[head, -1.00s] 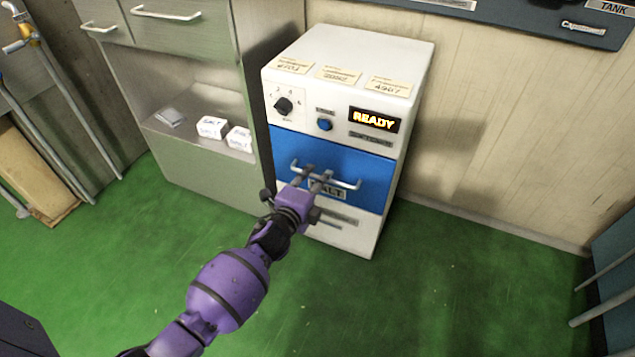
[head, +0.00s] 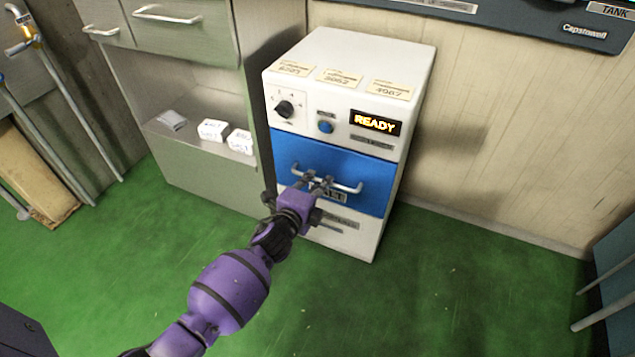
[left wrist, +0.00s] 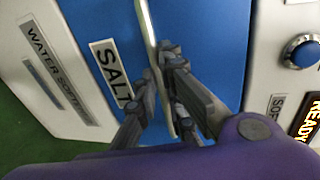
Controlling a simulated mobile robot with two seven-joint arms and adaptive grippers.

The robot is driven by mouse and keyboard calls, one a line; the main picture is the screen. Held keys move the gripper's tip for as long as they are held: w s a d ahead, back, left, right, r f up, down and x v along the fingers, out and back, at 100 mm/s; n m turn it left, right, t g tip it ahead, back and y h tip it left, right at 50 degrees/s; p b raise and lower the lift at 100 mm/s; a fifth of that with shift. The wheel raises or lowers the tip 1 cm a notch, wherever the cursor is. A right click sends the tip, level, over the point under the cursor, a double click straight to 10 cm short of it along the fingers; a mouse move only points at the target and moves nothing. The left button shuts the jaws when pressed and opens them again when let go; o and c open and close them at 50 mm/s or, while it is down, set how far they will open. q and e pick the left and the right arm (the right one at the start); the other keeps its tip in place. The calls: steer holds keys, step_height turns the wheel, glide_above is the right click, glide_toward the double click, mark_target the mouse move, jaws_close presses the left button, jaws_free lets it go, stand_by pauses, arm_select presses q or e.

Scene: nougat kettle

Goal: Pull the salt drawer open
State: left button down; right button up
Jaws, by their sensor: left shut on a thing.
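The salt drawer (head: 376,178) is the blue front of the white softener cabinet (head: 318,72). It looks flush with the cabinet, with no clear gap around it. A pale bar handle (head: 347,188) crosses it, above a SALT label that my gripper partly hides. My left gripper (head: 314,183) is shut on the middle of the handle. In the left wrist view, its dark fingers (left wrist: 163,85) close around the handle bar (left wrist: 148,28), beside the SALT label (left wrist: 112,70). My right gripper is not in view.
A READY display (head: 375,122), a dial (head: 285,108) and a blue button (head: 325,127) sit above the drawer. A grey cabinet (head: 200,176) with white boxes on its shelf stands close on the left. The green floor (head: 450,290) in front is clear apart from my arm.

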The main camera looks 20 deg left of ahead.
arm_select(q)
steer(key=f+p+v, duration=0.2)
steer(key=v, duration=0.8)
steer(key=s+f+p+v, duration=0.1)
steer(key=f+p+v, duration=0.1)
steer(key=v, duration=0.8)
steer(key=shift+s+p, duration=0.35)
steer(key=shift+p, duration=0.45)
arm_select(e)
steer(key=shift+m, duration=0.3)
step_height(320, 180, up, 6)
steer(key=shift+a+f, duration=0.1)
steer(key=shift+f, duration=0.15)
arm_select(q)
steer(key=shift+f, duration=0.1)
steer(key=c, duration=1.9)
jaws_free()
steer(key=shift+o, duration=0.2)
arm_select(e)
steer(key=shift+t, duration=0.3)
arm_select(q)
steer(key=v, duration=1.2)
